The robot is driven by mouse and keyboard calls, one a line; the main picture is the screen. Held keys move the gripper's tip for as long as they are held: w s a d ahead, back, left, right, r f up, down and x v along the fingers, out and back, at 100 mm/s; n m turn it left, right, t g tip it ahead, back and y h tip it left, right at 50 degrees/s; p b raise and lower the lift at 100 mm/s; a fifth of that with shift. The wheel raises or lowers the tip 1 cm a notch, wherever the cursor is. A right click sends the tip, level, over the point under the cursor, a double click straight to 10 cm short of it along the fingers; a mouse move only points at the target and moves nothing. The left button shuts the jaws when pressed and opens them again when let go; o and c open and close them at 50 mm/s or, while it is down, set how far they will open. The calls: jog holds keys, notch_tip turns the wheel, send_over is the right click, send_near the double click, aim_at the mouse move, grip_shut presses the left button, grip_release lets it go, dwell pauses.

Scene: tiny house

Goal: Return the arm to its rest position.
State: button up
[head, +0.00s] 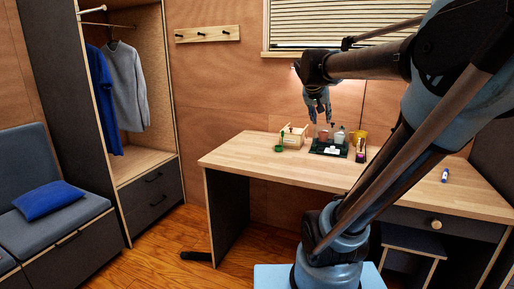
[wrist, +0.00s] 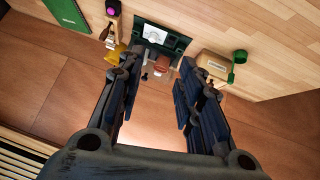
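My arm reaches out from the right side of the head view over the desk (head: 260,155). My gripper (head: 319,112) hangs above the back part of the desk, over a dark green tray with small items. In the wrist view my gripper (wrist: 155,72) shows two dark fingers set wide apart with nothing between them. The green tray (wrist: 178,44) with a white label lies beyond the fingertips in that view. I cannot tell the exact height of the fingertips over the items.
A small wooden box (head: 293,135) and a green cup (head: 280,147) stand left of the tray (head: 318,148). A window blind (head: 335,22) is behind.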

jog(key=s+a+f+n+g+y, duration=0.1)
jog(key=s+a+f+g+y, duration=0.1)
jog(key=s+f, duration=1)
jog(key=s+a+f+n+g+y, duration=0.2)
jog(key=s+a+f+g, duration=0.1)
jog(key=s+f, duration=0.9)
notch_tip(320, 180, down, 2)
jog(key=shift+s+a+f+n, duration=0.1)
jog(key=shift+s+a+n, duration=0.2)
jog(key=shift+s, duration=0.1)
jog(key=shift+w+f, duration=0.15)
jog(key=shift+w, duration=0.35)
